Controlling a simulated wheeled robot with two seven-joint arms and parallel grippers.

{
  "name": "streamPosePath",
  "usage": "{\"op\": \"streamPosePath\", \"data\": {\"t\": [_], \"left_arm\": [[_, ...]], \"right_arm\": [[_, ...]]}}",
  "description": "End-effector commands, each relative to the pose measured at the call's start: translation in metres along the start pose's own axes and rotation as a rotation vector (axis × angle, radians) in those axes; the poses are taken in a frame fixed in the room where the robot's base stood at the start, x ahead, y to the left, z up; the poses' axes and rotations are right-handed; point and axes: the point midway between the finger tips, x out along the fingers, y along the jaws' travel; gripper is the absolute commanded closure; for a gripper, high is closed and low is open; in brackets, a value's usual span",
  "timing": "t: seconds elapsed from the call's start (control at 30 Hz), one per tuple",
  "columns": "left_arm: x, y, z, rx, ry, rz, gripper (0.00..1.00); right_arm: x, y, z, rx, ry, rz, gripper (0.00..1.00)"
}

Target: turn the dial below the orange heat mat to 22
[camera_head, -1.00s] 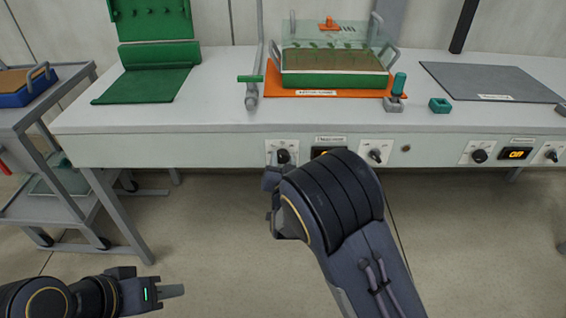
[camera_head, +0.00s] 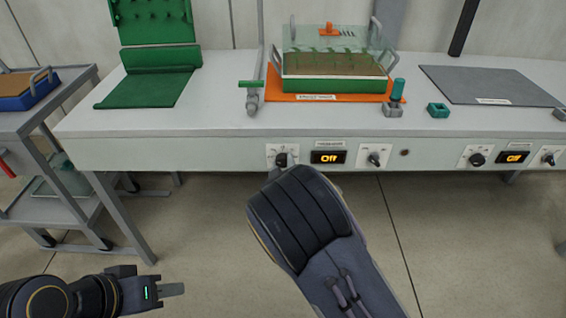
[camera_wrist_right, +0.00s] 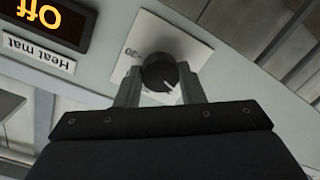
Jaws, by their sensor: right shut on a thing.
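The orange heat mat (camera_head: 273,92) lies on the bench under a green tray with a clear cover. Below it, on the bench's front panel, is a black round dial (camera_head: 282,158) on a white plate, left of a lit display (camera_head: 328,157) reading "Off". In the right wrist view the dial (camera_wrist_right: 158,72) has a white pointer line and sits between both fingers of my right gripper (camera_wrist_right: 159,80), shut on it. In the head view my right wrist hides most of that gripper. My left gripper (camera_head: 168,290) is low at left, away from the bench; its finger gap is unclear.
A toggle switch (camera_head: 374,158) is right of the display. A second dial (camera_head: 477,159) and display (camera_head: 514,157) belong to the grey mat (camera_head: 490,84). A grey cart (camera_head: 60,150) stands at left. The floor before the bench is clear.

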Motion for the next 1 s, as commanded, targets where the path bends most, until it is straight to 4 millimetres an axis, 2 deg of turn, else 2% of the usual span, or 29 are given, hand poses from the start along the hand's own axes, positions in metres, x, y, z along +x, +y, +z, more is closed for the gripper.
{"op": "streamPosePath", "data": {"t": [0.4,1.0], "left_arm": [[-0.0093,0.0042,-0.0047,0.0,0.0,0.0,0.64],[-0.0107,0.0049,-0.0054,0.0,0.0,0.0,0.64]], "right_arm": [[0.0001,-0.0005,-0.0017,-0.26,-0.011,0.009,0.88],[0.0002,-0.0008,-0.001,-0.327,-0.014,0.012,0.88]]}}
